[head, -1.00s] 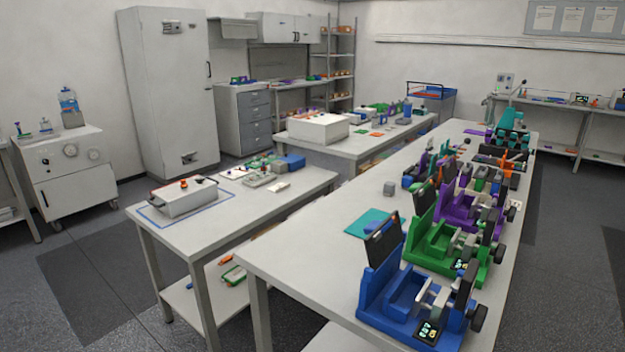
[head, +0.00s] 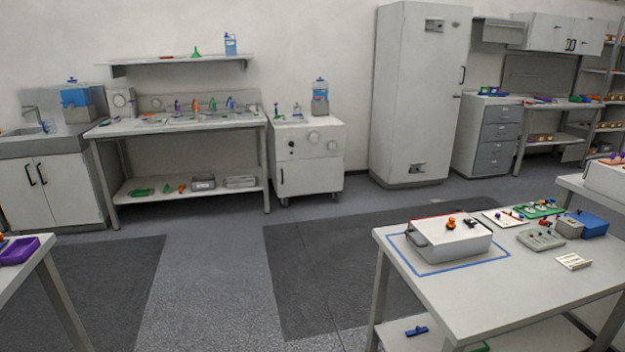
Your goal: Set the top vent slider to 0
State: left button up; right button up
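A tall white cabinet (head: 415,95) stands against the back wall, right of centre in the head view. A small grey fitting (head: 434,25) sits near the top of its door and looks like a vent with a slider. A similar fitting (head: 417,168) sits near the bottom of the door. The slider's setting is too small to read. The cabinet door is shut, with a dark handle on its right side. Neither of my grippers shows in this view.
A white table (head: 450,290) with a lidded grey-white box (head: 450,240) stands in front of the cabinet, at the right. A wheeled white unit (head: 308,165) stands left of the cabinet. Open floor (head: 215,255) lies at centre left. A table corner (head: 22,270) shows at the left edge.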

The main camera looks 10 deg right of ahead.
aim_at(439, 25)
jog(key=i+u, duration=0.2)
jog(key=i, duration=1.45)
jog(key=i+z, duration=0.1)
jog(key=i, duration=0.7)
jog(key=i+j, duration=0.1)
jog(key=i, duration=0.75)
jog(key=i+l+z, duration=0.1)
jog(key=i+z, duration=0.3)
jog(key=i, duration=0.15)
jog(key=i+z, duration=0.4)
jog(key=i+j+z, duration=0.4)
jog(key=i, duration=0.2)
jog(key=i+l+z, duration=0.3)
jog(key=i+z, duration=0.2)
jog(key=i+l+z, duration=0.1)
jog(key=i+z, duration=0.4)
jog(key=i+j+z, duration=0.1)
jog(key=i+z, duration=0.4)
jog(key=i+u, duration=0.25)
jog(key=i, duration=0.6)
jog(key=i+l+u, duration=0.2)
jog(key=i, duration=0.6)
jog(key=i+u, duration=0.2)
jog(key=i, duration=3.4)
jog(key=i+l+u, duration=0.1)
jog(key=i, duration=0.35)
jog(key=i+l+u, duration=0.1)
jog(key=i, duration=0.4)
